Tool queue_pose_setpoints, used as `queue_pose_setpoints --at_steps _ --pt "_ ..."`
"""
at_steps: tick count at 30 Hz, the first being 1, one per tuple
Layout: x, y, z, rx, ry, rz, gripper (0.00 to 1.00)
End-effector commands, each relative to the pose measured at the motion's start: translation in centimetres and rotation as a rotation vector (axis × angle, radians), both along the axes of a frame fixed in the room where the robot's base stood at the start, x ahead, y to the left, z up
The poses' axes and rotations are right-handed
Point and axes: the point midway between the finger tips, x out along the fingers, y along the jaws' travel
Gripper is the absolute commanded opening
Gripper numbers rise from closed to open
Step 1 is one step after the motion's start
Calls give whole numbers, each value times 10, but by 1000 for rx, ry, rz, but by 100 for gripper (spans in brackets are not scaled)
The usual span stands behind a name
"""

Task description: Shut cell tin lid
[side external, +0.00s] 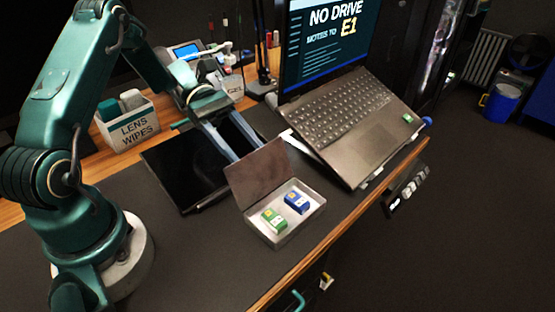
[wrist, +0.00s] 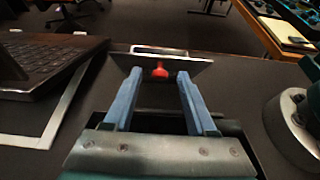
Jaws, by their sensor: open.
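The cell tin (side external: 292,238) is a shallow metal box near the table's front edge in the side view. Its lid (side external: 259,172) stands up, tilted back on the left side of the tin. A green cell (side external: 274,220) and a blue cell (side external: 297,202) lie inside. My gripper (side external: 248,150) is open behind the lid, on the side away from the cells. In the wrist view the lid (wrist: 192,66) is ahead of my open fingers (wrist: 160,76), with a small red piece (wrist: 160,71) showing between the fingertips. I cannot tell whether the fingers touch the lid.
An open laptop (side external: 345,115) stands just right of the tin. A dark flat panel (side external: 180,170) lies to the left, under my gripper. A lens wipes box (side external: 126,130) and a gel box (side external: 235,84) stand at the back. The table edge is close in front.

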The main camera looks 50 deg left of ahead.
Motion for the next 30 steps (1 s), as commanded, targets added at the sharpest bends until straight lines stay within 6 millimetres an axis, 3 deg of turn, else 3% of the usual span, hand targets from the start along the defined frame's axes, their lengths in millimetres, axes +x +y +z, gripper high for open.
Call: queue_pose_setpoints --at_steps 8,12,13,30 --pt "0 -2 -1 1 -1 0 57" --pt "0 -2 -1 1 -1 -1 3" --pt "0 -2 -1 1 -1 -1 0" --pt "0 -1 -1 1 -1 -1 0"
